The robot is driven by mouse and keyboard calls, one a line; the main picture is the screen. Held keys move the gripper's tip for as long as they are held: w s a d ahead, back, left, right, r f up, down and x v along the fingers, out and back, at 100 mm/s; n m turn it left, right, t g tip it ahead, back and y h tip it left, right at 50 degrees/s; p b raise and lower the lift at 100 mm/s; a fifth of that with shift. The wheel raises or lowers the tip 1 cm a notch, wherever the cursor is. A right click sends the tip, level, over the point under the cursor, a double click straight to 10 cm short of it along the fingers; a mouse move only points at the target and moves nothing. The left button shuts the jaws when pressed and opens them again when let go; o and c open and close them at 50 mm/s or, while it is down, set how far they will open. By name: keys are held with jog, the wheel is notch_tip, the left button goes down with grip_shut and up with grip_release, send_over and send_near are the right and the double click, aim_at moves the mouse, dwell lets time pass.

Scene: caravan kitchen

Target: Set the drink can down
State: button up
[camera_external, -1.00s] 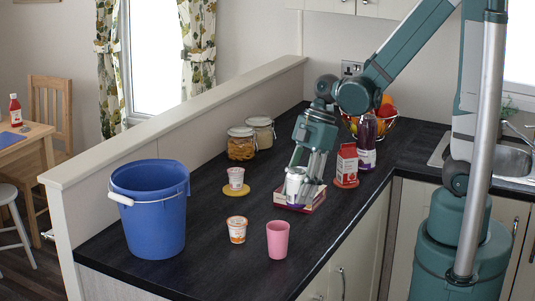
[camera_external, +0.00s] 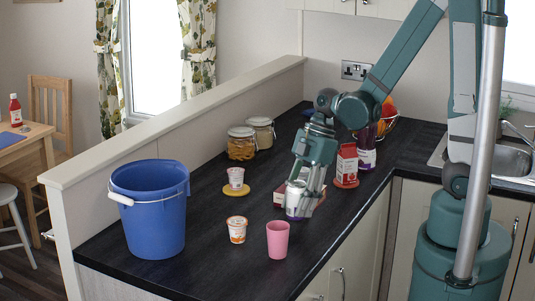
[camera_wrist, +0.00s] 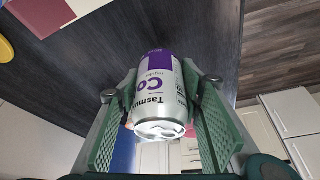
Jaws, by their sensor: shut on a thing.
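The drink can (camera_external: 293,198) is silver-white with a purple band. In the wrist view the can (camera_wrist: 158,85) sits between the two green finger pads, its top with the tab towards the camera. My gripper (camera_external: 303,200) is shut on it. In the outside view the can is in front of a low red-and-white box (camera_external: 280,194), which it and my fingers partly hide. The can looks near upright; I cannot tell whether its base touches the dark counter (camera_external: 200,272).
A pink cup (camera_external: 278,240) and an orange-white yogurt pot (camera_external: 237,230) stand nearby in front. Another pot (camera_external: 236,178) is by a yellow coaster (camera_external: 237,190). A red carton (camera_external: 347,163) and purple bottle (camera_external: 366,155) stand behind right. A blue bucket (camera_external: 150,215) is left.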

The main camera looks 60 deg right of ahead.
jog(key=shift+f, duration=1.5)
jog(key=shift+f+b, duration=0.15)
jog(key=shift+b, duration=0.3)
jog(key=o, duration=1)
jog(key=shift+o, duration=0.2)
jog(key=shift+r, duration=0.3)
jog(key=p+v, duration=0.2)
jog(key=v, duration=0.9)
jog(key=shift+d+r, duration=0.2)
jog(key=shift+r, duration=0.2)
